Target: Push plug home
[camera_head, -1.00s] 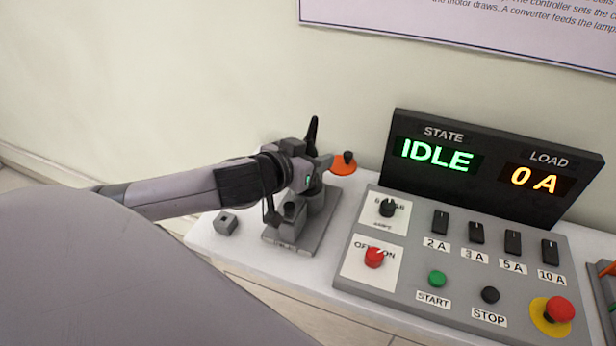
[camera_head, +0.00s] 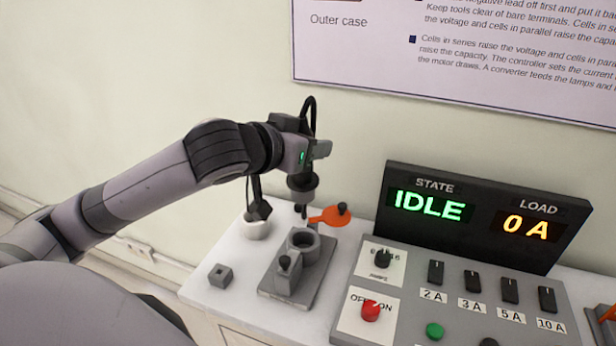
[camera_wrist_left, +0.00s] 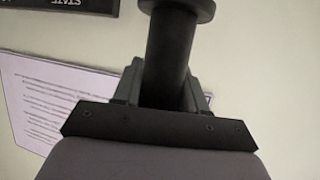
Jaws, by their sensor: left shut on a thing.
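My left gripper (camera_head: 312,160) is shut on a dark round plug (camera_head: 303,187), held upright in the air above the bench. In the left wrist view the plug (camera_wrist_left: 168,60) is a black cylinder with a wide flange, between the fingers. Below it stands a grey ring-shaped socket (camera_head: 303,238) on a grey base plate (camera_head: 312,275); the plug is clear of the ring. A small grey block with a dark knob (camera_head: 286,268) is in front of the ring. An orange lever (camera_head: 328,216) is behind it, partly close to the plug in the picture. My right gripper is not in view.
To the right is a control panel (camera_head: 400,310) with a red knob (camera_head: 371,310) and several switches; its display (camera_head: 480,215) reads IDLE and 0 A. A wall poster (camera_head: 450,60) hangs behind.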

